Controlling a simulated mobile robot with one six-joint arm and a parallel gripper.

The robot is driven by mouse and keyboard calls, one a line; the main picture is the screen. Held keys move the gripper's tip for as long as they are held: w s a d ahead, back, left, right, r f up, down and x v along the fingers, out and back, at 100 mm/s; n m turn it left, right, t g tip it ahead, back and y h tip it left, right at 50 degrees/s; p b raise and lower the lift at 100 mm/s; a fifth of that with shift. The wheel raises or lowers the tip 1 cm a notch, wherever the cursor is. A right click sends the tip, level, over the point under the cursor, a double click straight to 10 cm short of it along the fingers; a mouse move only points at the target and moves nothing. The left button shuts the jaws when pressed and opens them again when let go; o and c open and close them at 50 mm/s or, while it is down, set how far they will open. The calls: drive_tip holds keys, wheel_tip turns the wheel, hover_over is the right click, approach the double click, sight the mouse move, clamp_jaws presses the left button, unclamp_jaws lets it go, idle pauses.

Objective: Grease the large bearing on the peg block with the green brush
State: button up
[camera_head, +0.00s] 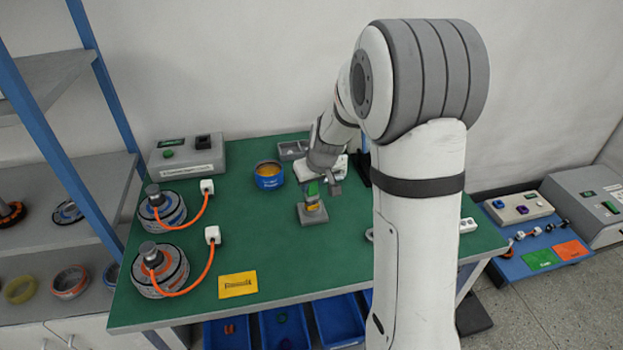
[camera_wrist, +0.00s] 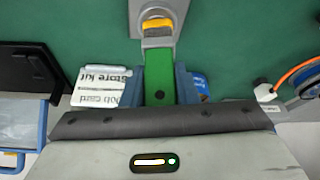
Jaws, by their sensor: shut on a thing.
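The green brush (camera_wrist: 160,75) is between the fingers of my gripper (camera_wrist: 158,88), which is shut on its handle. Its yellow bristle end (camera_wrist: 157,27) points away from the gripper and lies over the grey peg block (camera_wrist: 138,22). In the head view my gripper (camera_head: 320,184) is above the peg block (camera_head: 312,217) on the green table, with the brush (camera_head: 312,190) tilted down to it. The large bearing is mostly hidden by the brush and gripper. I cannot tell whether the bristles touch it.
A blue tub (camera_head: 268,180) with orange-yellow content stands left of the gripper. Two hub motors (camera_head: 160,270) with orange cables and a yellow card (camera_head: 238,285) are on the left of the table. Blue bins (camera_head: 338,318) sit below the front edge. Bare table lies around the block's front.

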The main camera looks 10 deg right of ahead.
drive_tip(key=shift+s+m+h+p, duration=0.1)
drive_tip(key=shift+m+h+p, duration=0.4)
drive_tip(key=shift+m+p, duration=1.5)
drive_tip(key=shift+f+n+p, duration=0.15)
drive_tip(key=shift+n+p, duration=0.4)
drive_tip(key=shift+n, duration=0.05)
drive_tip(key=shift+m+h+b, duration=0.3)
drive_tip(key=shift+m+b, duration=0.05)
drive_tip(key=shift+m, duration=0.25)
drive_tip(key=shift+b, duration=0.45)
drive_tip(key=shift+m+h+b, duration=0.5)
drive_tip(key=shift+m+b, duration=0.8)
drive_tip(key=shift+b, duration=1.7)
drive_tip(key=shift+r+p, duration=1.5)
drive_tip(key=shift+r, duration=1.15)
